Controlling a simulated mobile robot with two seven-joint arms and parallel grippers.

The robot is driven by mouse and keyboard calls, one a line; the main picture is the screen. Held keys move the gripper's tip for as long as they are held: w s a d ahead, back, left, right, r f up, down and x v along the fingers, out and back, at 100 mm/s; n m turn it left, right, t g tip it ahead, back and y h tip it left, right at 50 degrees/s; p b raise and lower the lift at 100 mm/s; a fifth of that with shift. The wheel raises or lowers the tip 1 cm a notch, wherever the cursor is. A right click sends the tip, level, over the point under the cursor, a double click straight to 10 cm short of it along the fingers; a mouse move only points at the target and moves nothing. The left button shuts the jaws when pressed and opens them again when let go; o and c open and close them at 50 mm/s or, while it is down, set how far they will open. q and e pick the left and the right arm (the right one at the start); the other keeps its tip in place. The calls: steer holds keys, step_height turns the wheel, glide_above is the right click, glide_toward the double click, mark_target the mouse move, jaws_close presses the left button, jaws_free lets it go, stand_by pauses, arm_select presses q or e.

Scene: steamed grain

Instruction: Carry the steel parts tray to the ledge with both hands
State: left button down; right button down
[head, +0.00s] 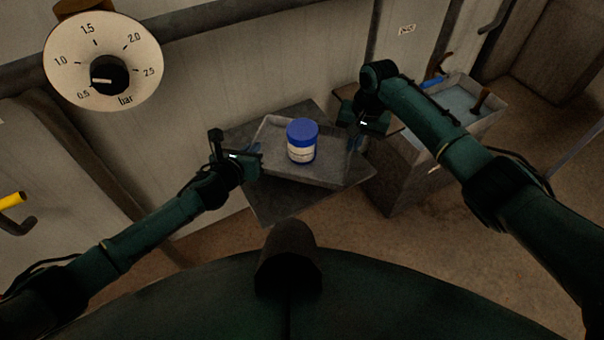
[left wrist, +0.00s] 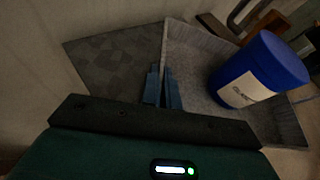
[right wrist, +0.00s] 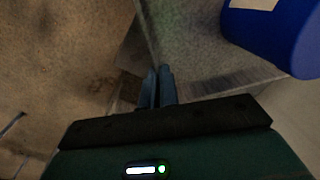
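The grey steel parts tray (head: 334,160) is in the middle of the head view, between my two grippers. My left gripper (head: 254,158) is shut on the tray's left wall, with a finger on each side in the left wrist view (left wrist: 162,88). My right gripper (head: 356,138) is shut on the right wall, which also shows between its fingers in the right wrist view (right wrist: 157,88). A dark grey flat surface (head: 268,207) lies under the tray. I cannot tell whether they touch.
A pale wall (head: 190,90) with a pressure dial (head: 103,62) is behind. To the right stands a grey basin (head: 465,105) with a brown-handled tool, beside a box-like stand (head: 400,180). A yellow-ended handle (head: 12,201) sticks out at far left.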

arm_select(q)
steer(key=shift+a+r, duration=0.1)
arm_select(e)
steer(key=shift+d+r, duration=0.1)
stand_by(0.3)
